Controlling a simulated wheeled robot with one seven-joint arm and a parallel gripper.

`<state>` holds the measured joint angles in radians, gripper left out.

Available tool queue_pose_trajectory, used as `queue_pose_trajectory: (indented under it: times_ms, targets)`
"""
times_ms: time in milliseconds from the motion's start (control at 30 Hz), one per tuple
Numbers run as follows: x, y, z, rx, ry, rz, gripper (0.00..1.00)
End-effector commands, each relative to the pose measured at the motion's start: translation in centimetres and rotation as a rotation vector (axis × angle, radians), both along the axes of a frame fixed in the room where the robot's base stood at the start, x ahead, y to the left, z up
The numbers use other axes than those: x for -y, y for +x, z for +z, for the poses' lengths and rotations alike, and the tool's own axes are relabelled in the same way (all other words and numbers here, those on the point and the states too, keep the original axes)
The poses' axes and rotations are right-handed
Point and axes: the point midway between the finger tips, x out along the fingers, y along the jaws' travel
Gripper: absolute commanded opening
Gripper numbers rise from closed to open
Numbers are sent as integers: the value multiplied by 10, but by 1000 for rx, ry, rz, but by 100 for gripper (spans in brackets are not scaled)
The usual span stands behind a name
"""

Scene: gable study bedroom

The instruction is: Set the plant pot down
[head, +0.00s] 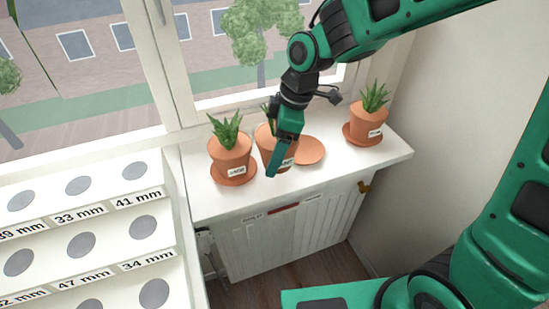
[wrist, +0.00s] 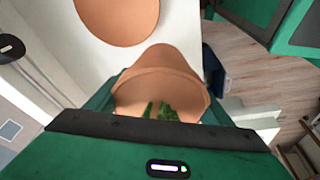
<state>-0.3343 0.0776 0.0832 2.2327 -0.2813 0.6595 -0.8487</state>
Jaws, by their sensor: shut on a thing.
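My gripper (head: 279,155) is shut on a terracotta plant pot (head: 265,148) with a white label. The pot appears upright above or on the white sill, just left of an empty terracotta saucer (head: 309,151). I cannot tell whether its base touches the sill. My gripper hides part of the pot and most of its plant. In the wrist view the pot (wrist: 162,72) sits between the fingers, green leaves (wrist: 160,111) showing at its mouth. The empty saucer (wrist: 120,18) lies on the sill, apart from the pot.
A potted plant (head: 229,152) stands on a saucer close to the left of the held pot. Another potted plant (head: 369,117) stands on its saucer at the sill's right end. The window is behind. A white stepped rack (head: 110,222) with round holes is at left.

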Motion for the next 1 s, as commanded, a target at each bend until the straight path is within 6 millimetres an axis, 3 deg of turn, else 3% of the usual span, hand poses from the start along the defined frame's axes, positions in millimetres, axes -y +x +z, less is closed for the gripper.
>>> queue_pose_trajectory:
  times_ms: [300, 633, 667, 733, 1000]
  targets:
    - [0, 0, -33, -1, -1, 0, 22]
    - [0, 0, -35, 0, 0, 0, 22]
    - [0, 0, -36, -1, -1, 0, 77]
    - [0, 0, -36, -1, -1, 0, 93]
    - [0, 0, -35, -1, -1, 0, 93]
